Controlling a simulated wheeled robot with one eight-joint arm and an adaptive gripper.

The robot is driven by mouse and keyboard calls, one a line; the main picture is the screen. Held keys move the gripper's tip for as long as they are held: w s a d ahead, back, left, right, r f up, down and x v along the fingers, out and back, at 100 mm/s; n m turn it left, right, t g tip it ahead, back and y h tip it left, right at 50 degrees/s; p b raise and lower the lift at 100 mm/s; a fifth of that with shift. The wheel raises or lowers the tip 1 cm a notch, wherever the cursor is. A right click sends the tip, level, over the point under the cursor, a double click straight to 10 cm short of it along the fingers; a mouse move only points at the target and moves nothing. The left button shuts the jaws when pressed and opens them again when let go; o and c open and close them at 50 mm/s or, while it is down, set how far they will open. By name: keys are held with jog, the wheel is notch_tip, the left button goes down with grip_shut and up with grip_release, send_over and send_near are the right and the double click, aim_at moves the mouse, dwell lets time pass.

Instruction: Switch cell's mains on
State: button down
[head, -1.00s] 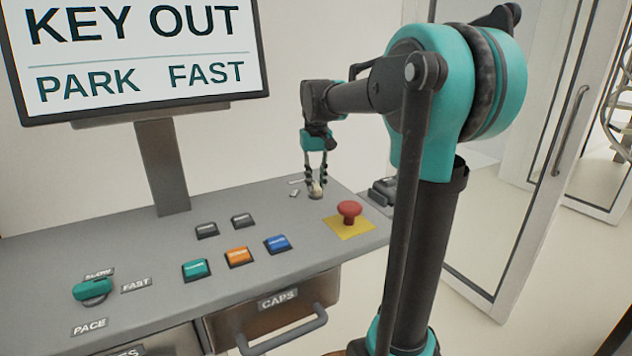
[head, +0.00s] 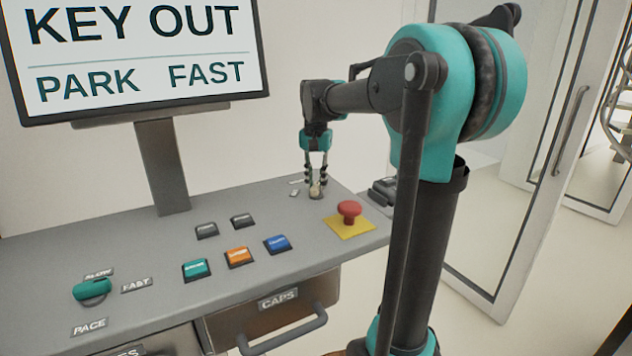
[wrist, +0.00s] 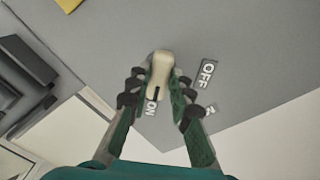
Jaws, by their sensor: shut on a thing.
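A cream switch knob (head: 316,190) stands at the far right part of the grey console. It also shows in the wrist view (wrist: 161,66), with a dark line at its end towards the "ON" label (wrist: 152,107). The "OFF" label (wrist: 208,73) lies to the right of the knob. My gripper (head: 316,184) reaches down from above and is shut on the knob, one finger on each side. In the wrist view, my gripper (wrist: 157,84) hides parts of the knob's sides. The screen (head: 140,50) reads "KEY OUT", "PARK" and "FAST".
A red mushroom button (head: 349,210) on a yellow plate stands in front of the knob. Several push buttons (head: 238,256) and a teal pace knob (head: 92,290) are further left. A dark object (head: 383,192) is beyond the console's right edge. A glass door (head: 530,150) stands at right.

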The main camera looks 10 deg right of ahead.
aim_at(316, 185)
dwell(0.3)
jog(key=c, duration=1.4)
grip_release()
jog(key=shift+o, duration=0.2)
notch_tip(316, 185, up, 12)
